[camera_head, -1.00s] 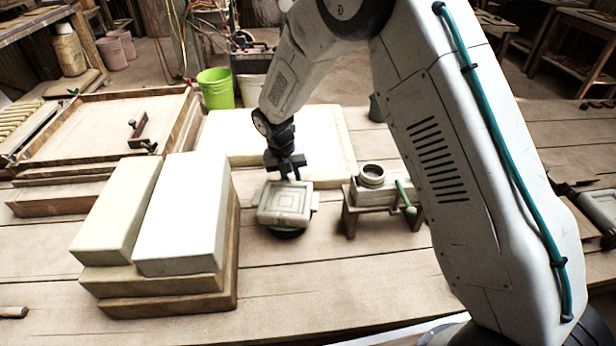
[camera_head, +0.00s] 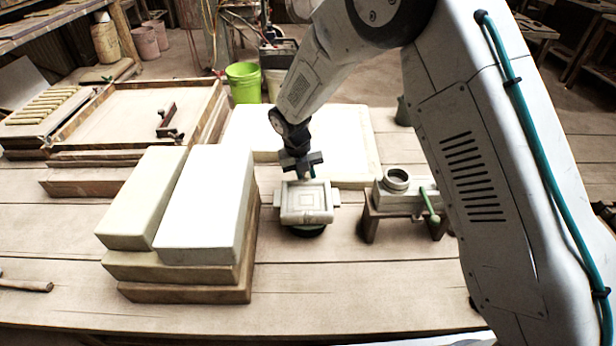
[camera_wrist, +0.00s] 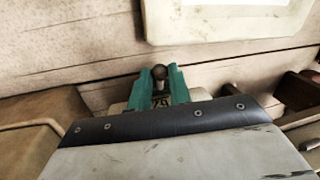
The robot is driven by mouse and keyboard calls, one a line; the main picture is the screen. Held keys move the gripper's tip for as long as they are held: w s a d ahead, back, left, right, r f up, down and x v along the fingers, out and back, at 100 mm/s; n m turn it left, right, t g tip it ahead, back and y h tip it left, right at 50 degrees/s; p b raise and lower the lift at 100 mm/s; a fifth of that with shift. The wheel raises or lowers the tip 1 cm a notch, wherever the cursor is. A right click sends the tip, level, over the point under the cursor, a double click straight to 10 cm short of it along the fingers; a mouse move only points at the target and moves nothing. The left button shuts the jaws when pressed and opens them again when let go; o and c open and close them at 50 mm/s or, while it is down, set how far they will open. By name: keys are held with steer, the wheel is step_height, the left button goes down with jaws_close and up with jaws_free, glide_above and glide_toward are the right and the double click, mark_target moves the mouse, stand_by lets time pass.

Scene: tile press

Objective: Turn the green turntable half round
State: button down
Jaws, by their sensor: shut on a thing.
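The turntable (camera_head: 306,231) is a low, round, dark base with a hint of green, mostly hidden under a pale square tile mould (camera_head: 292,215). The mould has concentric square grooves and a lug on its left and right sides. My gripper (camera_head: 307,178) points down at the mould's back edge. In the wrist view, my gripper's green fingers (camera_wrist: 160,84) are closed around a small dark round knob (camera_wrist: 160,72). Part of the pale mould shows below them, largely hidden by my wrist. How the knob joins the turntable cannot be seen.
A small wooden stand with a ring and green handle (camera_head: 430,203) is close on the right. Pale blocks (camera_head: 205,215) are stacked on the left. A wide pale slab (camera_head: 350,135) lies behind, and a wooden tray (camera_head: 130,110) at back left. The bench front is clear.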

steer(key=c, duration=1.3)
jaws_free()
step_height(320, 180, up, 8)
steer(key=a, duration=0.1)
steer(key=shift+a+f, duration=0.15)
steer(key=shift+a, duration=0.1)
steer(key=shift+s, duration=0.1)
